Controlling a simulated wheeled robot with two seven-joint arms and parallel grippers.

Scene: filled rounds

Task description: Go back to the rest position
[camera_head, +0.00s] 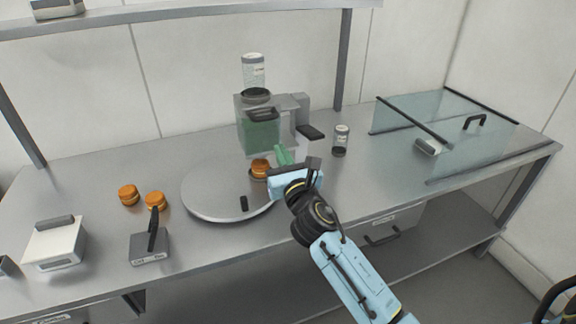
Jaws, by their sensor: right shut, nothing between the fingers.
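My right gripper (281,156) is in the middle of the camera_head view, at the end of a light blue arm from the lower right. Its green fingers are shut with nothing between them. They are over the right side of a round grey disc (210,202) on the metal table, in front of a dispenser machine (262,137). An orange-brown round (260,165) shows just left of the fingers; whether they touch cannot be told. My left gripper is not in view.
Two more orange rounds (129,195) lie left of the disc. A grey box with a handle (150,246) and a white box (55,245) stand at the front left. A small jar (340,140) and a glass cover (470,135) are on the right. A shelf (170,12) runs above.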

